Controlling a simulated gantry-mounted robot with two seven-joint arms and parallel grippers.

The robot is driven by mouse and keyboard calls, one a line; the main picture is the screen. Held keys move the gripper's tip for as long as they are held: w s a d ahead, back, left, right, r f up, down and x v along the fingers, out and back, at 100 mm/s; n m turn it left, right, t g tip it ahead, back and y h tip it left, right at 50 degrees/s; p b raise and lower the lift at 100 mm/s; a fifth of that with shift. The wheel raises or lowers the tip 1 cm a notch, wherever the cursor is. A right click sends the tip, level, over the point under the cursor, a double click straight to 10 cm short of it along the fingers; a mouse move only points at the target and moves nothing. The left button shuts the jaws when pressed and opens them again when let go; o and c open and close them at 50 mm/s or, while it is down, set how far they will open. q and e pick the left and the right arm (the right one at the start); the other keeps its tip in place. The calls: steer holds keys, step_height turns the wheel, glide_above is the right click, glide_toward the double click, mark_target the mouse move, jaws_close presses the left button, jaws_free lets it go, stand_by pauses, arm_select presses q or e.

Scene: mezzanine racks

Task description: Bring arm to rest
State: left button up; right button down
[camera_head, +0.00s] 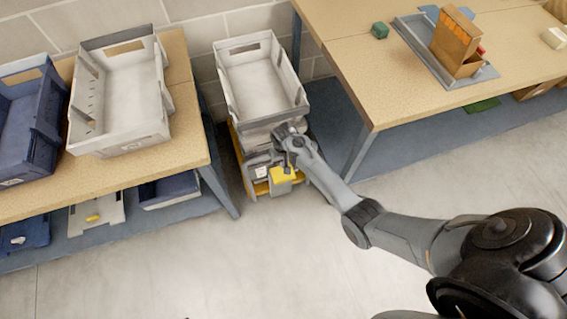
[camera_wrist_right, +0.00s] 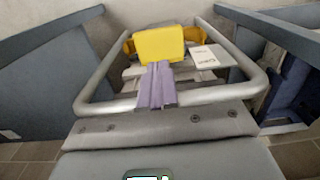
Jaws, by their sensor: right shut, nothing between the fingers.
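My right arm (camera_head: 395,235) reaches in from the right in the head view, out over the floor. Its gripper (camera_head: 287,160) is at the front of the stack under a light grey crate (camera_head: 262,85), just above a yellow piece (camera_head: 285,175). In the right wrist view the two lavender fingers (camera_wrist_right: 157,85) are together with nothing between them. The yellow piece (camera_wrist_right: 158,43) shows just beyond them; whether they touch it I cannot tell. My left gripper is in neither view.
A wooden table (camera_head: 185,100) at left holds grey and blue crates. A bench (camera_head: 350,60) at right holds a grey tray (camera_head: 488,73) with an orange-brown box (camera_head: 455,42). A white label (camera_wrist_right: 209,56) lies beside the yellow piece. Floor (camera_head: 160,265) in front is clear.

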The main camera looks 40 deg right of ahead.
stand_by(0.4)
steer(key=s+f+g, duration=0.1)
steer(key=s+f, duration=0.3)
steer(key=s, duration=0.4)
steer(key=s+f+g, duration=0.1)
steer(key=s+f, duration=0.4)
steer(key=s, duration=0.2)
steer(key=s+a+r+n+t+h, duration=0.1)
steer(key=s+a+r+n, duration=0.25)
steer(key=s+r, duration=0.55)
steer(key=a+r+n+t+p, duration=0.1)
steer(key=a+r+t+p, duration=0.1)
steer(key=r+p, duration=1.6)
steer(key=a+r+n+t+y+p, duration=0.1)
steer(key=a+r+p, duration=0.3)
steer(key=r+p, duration=1.5)
step_height(320, 180, up, 19)
steer(key=shift+a+r+n+t, duration=0.1)
steer(key=shift+a+n+t, duration=0.3)
steer(key=shift+t, duration=0.4)
